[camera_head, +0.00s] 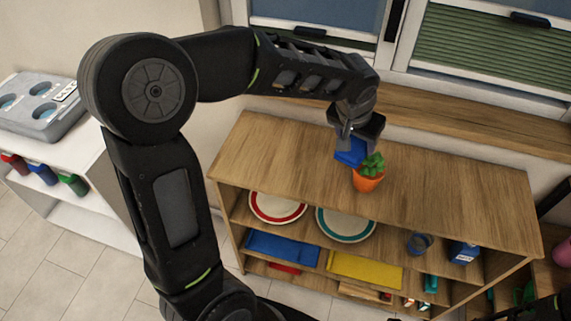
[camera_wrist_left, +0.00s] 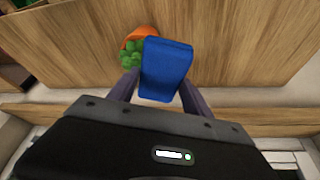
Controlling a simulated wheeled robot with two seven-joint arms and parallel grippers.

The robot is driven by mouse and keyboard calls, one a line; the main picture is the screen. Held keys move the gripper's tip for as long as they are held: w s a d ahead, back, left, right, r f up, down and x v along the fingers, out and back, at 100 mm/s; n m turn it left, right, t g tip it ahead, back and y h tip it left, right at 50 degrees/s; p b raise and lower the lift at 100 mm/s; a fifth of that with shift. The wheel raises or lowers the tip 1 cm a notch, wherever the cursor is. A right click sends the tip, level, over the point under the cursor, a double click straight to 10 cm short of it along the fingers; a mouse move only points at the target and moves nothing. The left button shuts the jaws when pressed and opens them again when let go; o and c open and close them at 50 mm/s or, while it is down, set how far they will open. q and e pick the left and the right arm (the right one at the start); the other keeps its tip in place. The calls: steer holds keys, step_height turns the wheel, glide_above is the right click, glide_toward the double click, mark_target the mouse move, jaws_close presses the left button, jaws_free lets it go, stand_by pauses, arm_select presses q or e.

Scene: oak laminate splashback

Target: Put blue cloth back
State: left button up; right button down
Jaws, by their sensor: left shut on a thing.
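The blue cloth (camera_head: 350,152) is in my left gripper (camera_head: 355,137), held over the back part of the wooden shelf unit's top (camera_head: 290,155). In the left wrist view the blue cloth (camera_wrist_left: 167,70) shows as a flat rounded piece between the two fingers of my left gripper (camera_wrist_left: 160,90), which are shut on it. It is close to a small orange pot (camera_head: 367,182) with a green plant; I cannot tell whether they touch. The pot also shows behind the cloth in the wrist view (camera_wrist_left: 140,38). My right gripper is not clearly seen.
Below the top are plates with red (camera_head: 277,207) and teal rims (camera_head: 345,224), a flat blue piece (camera_head: 282,248), a yellow piece (camera_head: 365,270) and a blue cup (camera_head: 419,243). The shelf top right of the plant is clear. A window sill (camera_head: 450,120) runs behind.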

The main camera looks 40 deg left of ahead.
arm_select(q)
steer(key=s+a+f+n+b, duration=0.1)
steer(key=s+a+b, duration=0.1)
steer(key=a, duration=0.6)
steer(key=s+a+f+n+y+b, duration=0.1)
steer(key=s+a+n+b, duration=0.1)
steer(key=a, duration=0.6)
steer(key=shift+s+a+f+n+b, duration=0.25)
steer(key=shift+s+b, duration=0.2)
steer(key=shift+b, duration=0.8)
steer(key=shift+f, duration=3.2)
steer(key=shift+f, duration=1.85)
